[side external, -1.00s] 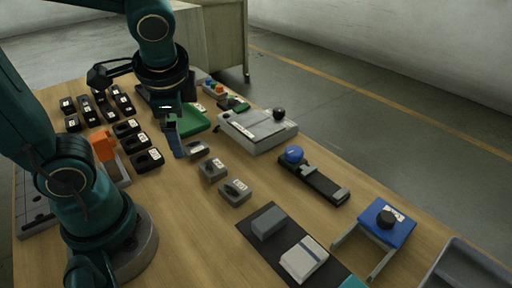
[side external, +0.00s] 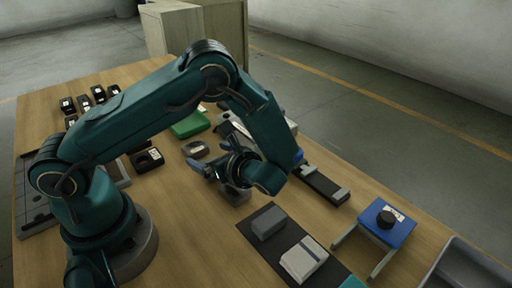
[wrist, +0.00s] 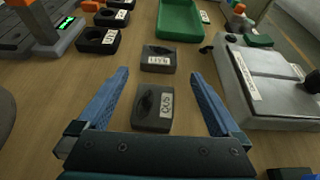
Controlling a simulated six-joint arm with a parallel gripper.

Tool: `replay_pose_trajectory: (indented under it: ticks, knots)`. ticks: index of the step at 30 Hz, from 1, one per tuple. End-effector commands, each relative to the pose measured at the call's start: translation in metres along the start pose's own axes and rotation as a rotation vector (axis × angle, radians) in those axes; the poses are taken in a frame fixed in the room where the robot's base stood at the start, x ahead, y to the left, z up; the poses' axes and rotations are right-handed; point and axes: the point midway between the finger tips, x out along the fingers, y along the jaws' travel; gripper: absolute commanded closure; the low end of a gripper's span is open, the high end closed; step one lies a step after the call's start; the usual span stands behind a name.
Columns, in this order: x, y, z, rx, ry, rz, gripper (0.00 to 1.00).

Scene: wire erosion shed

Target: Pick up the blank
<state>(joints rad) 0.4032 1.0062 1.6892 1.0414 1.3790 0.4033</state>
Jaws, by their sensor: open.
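A plain grey block (side external: 268,222) lies on a dark mat (side external: 257,241) in the side view; I cannot tell for sure whether it is the blank. My gripper (side external: 205,168) is open and empty above the table, up and left of that block. In the wrist view my spread blue fingers (wrist: 160,74) flank a small grey holder (wrist: 153,108) with a white label and a dark oval recess. A second labelled grey holder (wrist: 158,58) sits just beyond the fingertips. My arm partly hides the holders in the side view.
A pale stack with a dark band (side external: 303,259) shares the mat. A blue-topped stand (side external: 386,222) and grey bin (side external: 466,268) are at the right. A green tray (wrist: 180,22), a grey plate device (wrist: 268,82) and black labelled holders (wrist: 98,40) surround the gripper.

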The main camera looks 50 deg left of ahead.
Motion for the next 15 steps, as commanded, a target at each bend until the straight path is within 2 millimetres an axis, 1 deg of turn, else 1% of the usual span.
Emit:
replay_pose_trajectory:
  ticks: [4, 12, 15]
  knots:
    - [0.008, 0.002, -0.003, 0.016, -0.007, -0.002, 0.0]
    - [0.041, 0.002, -0.003, 0.014, -0.005, 0.0, 0.0]
    - [0.048, 0.002, -0.003, 0.015, -0.003, -0.002, 0.0]
